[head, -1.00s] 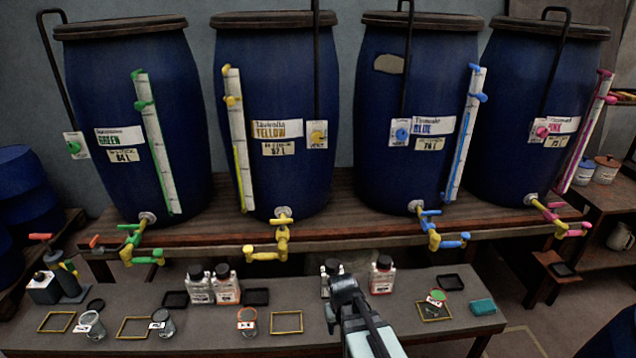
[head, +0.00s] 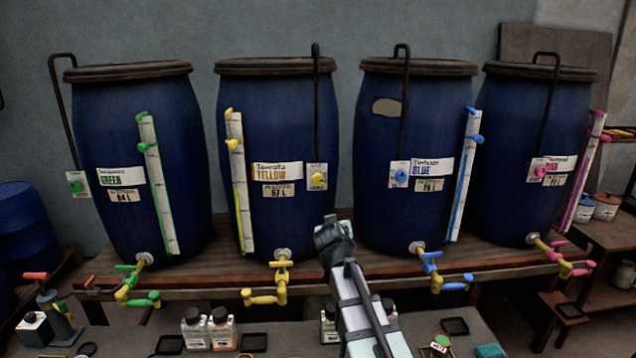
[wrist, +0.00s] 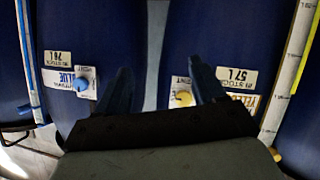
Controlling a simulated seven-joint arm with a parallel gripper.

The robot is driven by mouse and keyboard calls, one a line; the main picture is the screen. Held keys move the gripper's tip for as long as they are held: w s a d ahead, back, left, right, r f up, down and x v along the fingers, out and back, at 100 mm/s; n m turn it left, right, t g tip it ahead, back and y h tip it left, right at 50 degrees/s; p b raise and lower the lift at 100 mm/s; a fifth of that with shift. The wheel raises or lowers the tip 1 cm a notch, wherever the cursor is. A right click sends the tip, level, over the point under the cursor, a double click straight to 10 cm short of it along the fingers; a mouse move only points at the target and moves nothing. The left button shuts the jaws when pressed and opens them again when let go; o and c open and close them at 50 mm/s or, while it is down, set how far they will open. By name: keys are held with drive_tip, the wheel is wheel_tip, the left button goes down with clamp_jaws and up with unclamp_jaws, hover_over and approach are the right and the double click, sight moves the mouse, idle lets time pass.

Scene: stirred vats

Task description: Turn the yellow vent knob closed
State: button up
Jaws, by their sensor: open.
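The yellow vent knob (head: 318,178) sits on a small white plate at the right side of the yellow-labelled vat (head: 285,130). In the wrist view the yellow knob (wrist: 181,98) shows between my fingers, close to the finger on the right, and appears beyond them. My gripper (head: 334,228) is below and slightly right of the knob in the head view, apart from it. In the wrist view my gripper (wrist: 158,85) has its two dark fingers spread with nothing between them.
The blue vent knob (head: 401,176) is on the neighbouring vat (head: 415,125). A dark pipe (head: 316,110) rises above the yellow knob. Yellow taps (head: 281,275) stick out over the shelf edge. Bottles (head: 208,328) and trays stand on the bench below.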

wheel_tip(320, 180, up, 4)
drive_tip(key=w+a+t, duration=0.1)
drive_tip(key=w+t, duration=0.1)
drive_tip(key=m+t+y, duration=0.1)
drive_tip(key=t+y, duration=0.2)
approach(318, 179)
drive_tip(key=w, duration=0.9)
drive_tip(key=shift+w+a, duration=0.15)
drive_tip(key=shift+c, duration=0.2)
drive_tip(key=c, duration=1)
